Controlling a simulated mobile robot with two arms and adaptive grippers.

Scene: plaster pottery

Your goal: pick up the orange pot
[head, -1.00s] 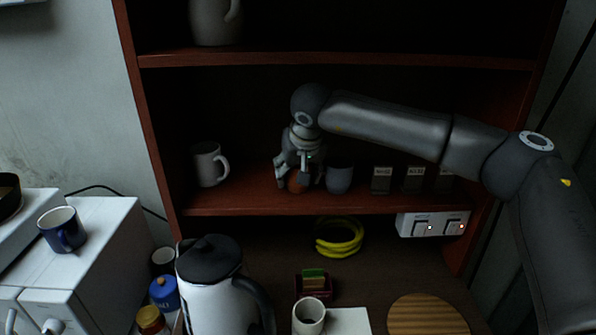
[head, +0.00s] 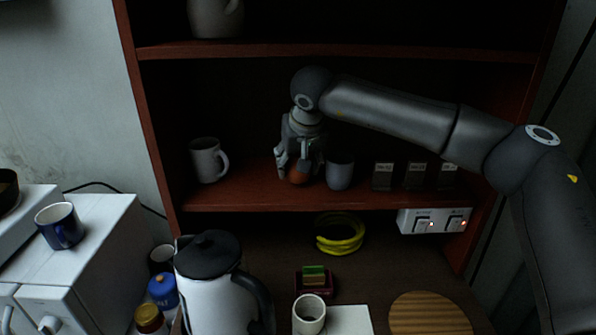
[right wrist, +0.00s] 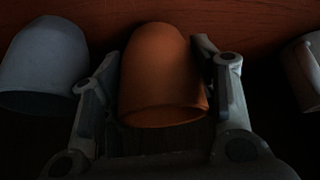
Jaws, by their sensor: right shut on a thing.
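The orange pot (head: 297,177) is on the middle shelf, partly hidden by my right gripper (head: 298,172). In the right wrist view the orange pot (right wrist: 162,75) sits between the two fingers of my right gripper (right wrist: 168,75), which is shut on it. In the head view the pot's lower part shows near the shelf surface. I cannot tell whether it touches the shelf. My left gripper is not in view.
A grey cup (head: 340,172) stands close to the right of the gripper. A grey mug (head: 206,160) stands on the same shelf to the left. Small dark boxes (head: 415,176) stand farther right. The upper shelf (head: 340,55) is above the arm.

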